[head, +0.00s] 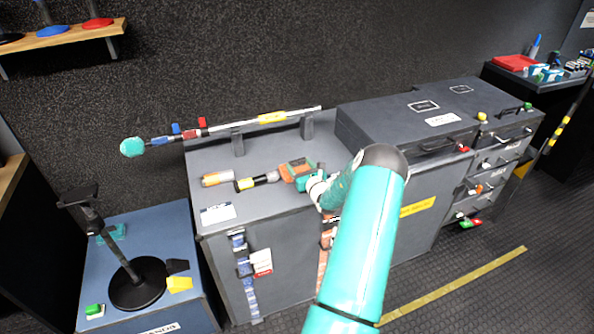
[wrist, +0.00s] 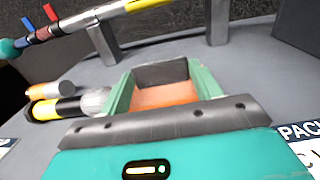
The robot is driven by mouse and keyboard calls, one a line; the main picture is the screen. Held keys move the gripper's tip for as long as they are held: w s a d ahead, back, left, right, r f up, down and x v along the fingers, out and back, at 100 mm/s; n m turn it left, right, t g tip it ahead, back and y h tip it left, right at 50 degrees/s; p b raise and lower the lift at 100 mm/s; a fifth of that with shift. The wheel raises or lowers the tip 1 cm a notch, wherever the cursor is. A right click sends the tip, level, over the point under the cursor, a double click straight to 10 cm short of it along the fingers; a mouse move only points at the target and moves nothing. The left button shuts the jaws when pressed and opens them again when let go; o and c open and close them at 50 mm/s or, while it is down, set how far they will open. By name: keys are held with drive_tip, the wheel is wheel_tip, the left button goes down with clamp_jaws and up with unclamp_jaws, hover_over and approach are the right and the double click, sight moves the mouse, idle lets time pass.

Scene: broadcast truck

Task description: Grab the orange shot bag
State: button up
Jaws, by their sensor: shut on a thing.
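The orange shot bag (head: 296,171) is on the grey cabinet top, near its middle. It also shows in the wrist view (wrist: 165,95), with an orange near part and a dark brownish far part. My gripper (head: 303,174) reaches it from the right side of the picture. In the wrist view, my gripper's green fingers (wrist: 163,84) stand on both sides of the bag and are shut on it. The bag's lower side is hidden, so I cannot tell whether it touches the cabinet top.
A yellow-black cylinder (head: 257,181) and an orange-silver cylinder (head: 217,178) lie to the left. Behind, a boom pole (head: 235,125) rests on two grey uprights. A raised dark case (head: 408,118) stands to the right.

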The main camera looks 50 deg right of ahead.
drive_tip(key=shift+w+r, duration=0.1)
drive_tip(key=shift+r, duration=0.05)
drive_tip(key=shift+c, duration=1.4)
